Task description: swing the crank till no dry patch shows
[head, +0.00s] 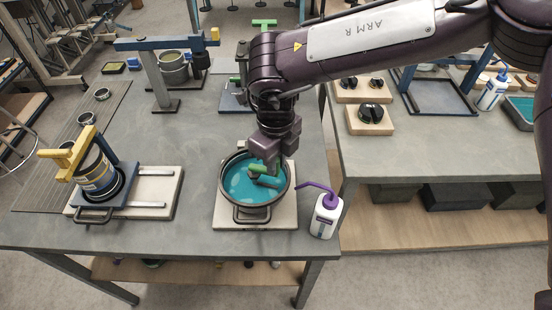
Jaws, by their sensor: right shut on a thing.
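A dark-rimmed pot (253,212) with side handles stands on a pale square board (225,213) near the table's front edge. It holds a teal mix (238,190) with some paler patches at its left and lower side. A green crank (273,179) reaches across the pot. My right gripper (270,165) comes down from above and is shut on the crank's green grip, over the middle of the pot. The gripper and arm hide the pot's far side and part of the crank. My left gripper is not in view.
A purple-capped squeeze bottle (326,215) stands close to the pot's right. A yellow-handled canister rig (95,175) sits at the left. A blue lever frame (160,80) stands behind. The tabletop between the left rig and the pot is clear.

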